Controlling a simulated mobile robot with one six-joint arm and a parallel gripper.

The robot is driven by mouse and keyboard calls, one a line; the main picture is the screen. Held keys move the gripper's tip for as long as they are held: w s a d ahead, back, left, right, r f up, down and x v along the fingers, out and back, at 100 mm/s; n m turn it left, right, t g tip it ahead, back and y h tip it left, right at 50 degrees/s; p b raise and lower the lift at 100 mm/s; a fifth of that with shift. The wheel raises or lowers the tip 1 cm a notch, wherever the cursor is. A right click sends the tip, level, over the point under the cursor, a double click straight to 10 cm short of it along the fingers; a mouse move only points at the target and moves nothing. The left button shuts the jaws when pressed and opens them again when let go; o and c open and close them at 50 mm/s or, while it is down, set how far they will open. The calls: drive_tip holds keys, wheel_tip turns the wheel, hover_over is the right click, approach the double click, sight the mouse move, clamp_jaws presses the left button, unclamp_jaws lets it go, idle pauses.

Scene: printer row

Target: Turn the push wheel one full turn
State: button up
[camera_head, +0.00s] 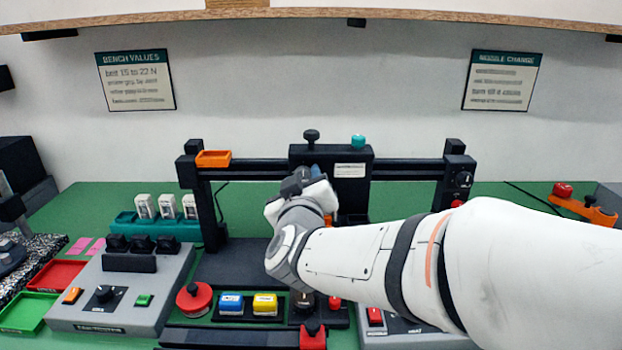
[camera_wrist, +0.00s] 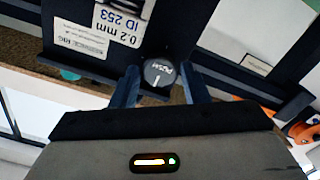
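The push wheel (camera_wrist: 158,73) is a small dark round knob with "PUSH" lettering and a white line on its face. It shows in the wrist view, on the dark printer carriage (camera_wrist: 115,65). My gripper (camera_wrist: 161,88) is open, with one finger to each side of the wheel and small gaps visible beside it. Whether the fingers reach to the wheel's depth is hard to tell. In the head view my gripper (camera_head: 308,178) is in front of the carriage (camera_head: 346,158), and my wrist and arm hide the wheel.
The carriage sits on a black gantry (camera_head: 250,168) with an orange tray (camera_head: 213,158) at its left. Below are a red knob (camera_head: 194,298), a blue button (camera_head: 231,303) and a yellow button (camera_head: 265,304). A grey control box (camera_head: 125,290) stands at left.

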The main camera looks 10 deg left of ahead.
drive_tip(key=c, duration=0.6)
drive_tip(key=shift+a, duration=0.15)
drive_tip(key=shift+c, duration=0.3)
drive_tip(key=shift+f+m+b, duration=0.1)
drive_tip(key=shift+m+b, duration=0.2)
drive_tip(key=shift+m, duration=0.1)
drive_tip(key=m+b, duration=0.2)
drive_tip(key=m, duration=0.1)
drive_tip(key=shift+m, duration=0.4)
drive_tip(key=m+b, duration=0.2)
drive_tip(key=m, duration=0.1)
drive_tip(key=m+b, duration=0.1)
drive_tip(key=m, duration=0.2)
drive_tip(key=shift+d+f+b, duration=0.1)
drive_tip(key=shift+d+b, duration=0.1)
drive_tip(key=shift+b, duration=0.15)
drive_tip(key=m+b, duration=0.4)
drive_tip(key=m, duration=0.3)
drive_tip(key=shift+m, duration=0.3)
drive_tip(key=m+b, duration=0.3)
drive_tip(key=m, duration=0.2)
drive_tip(key=shift+m+b, duration=0.4)
